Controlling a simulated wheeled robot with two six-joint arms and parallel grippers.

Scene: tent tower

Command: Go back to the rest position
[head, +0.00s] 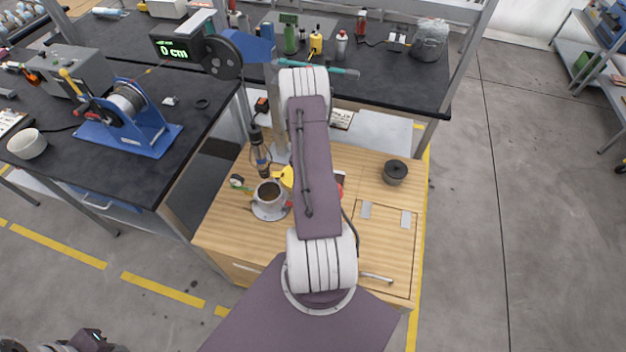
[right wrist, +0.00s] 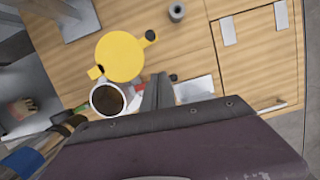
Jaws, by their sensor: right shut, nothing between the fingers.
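My right arm reaches up the middle of the head view over the wooden cabinet (head: 230,222). It hides its own gripper there. In the right wrist view my right gripper (right wrist: 160,80) is shut and empty. Its fingertips appear near a yellow pot (right wrist: 120,57) and a white cup of dark coffee (right wrist: 108,99); I cannot tell the height gap. The cup also shows in the head view (head: 268,194), on a saucer, with only a bit of the yellow pot beside the arm. A dark part of my left gripper (head: 92,341) shows at the bottom left edge, cut off, fingers unclear.
A small dark pot (head: 395,172) stands at the cabinet's right. A dark hanging tool (head: 258,150) is close left of the arm. Black workbenches (head: 195,125) with a blue spool stand (head: 128,122) lie left and behind.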

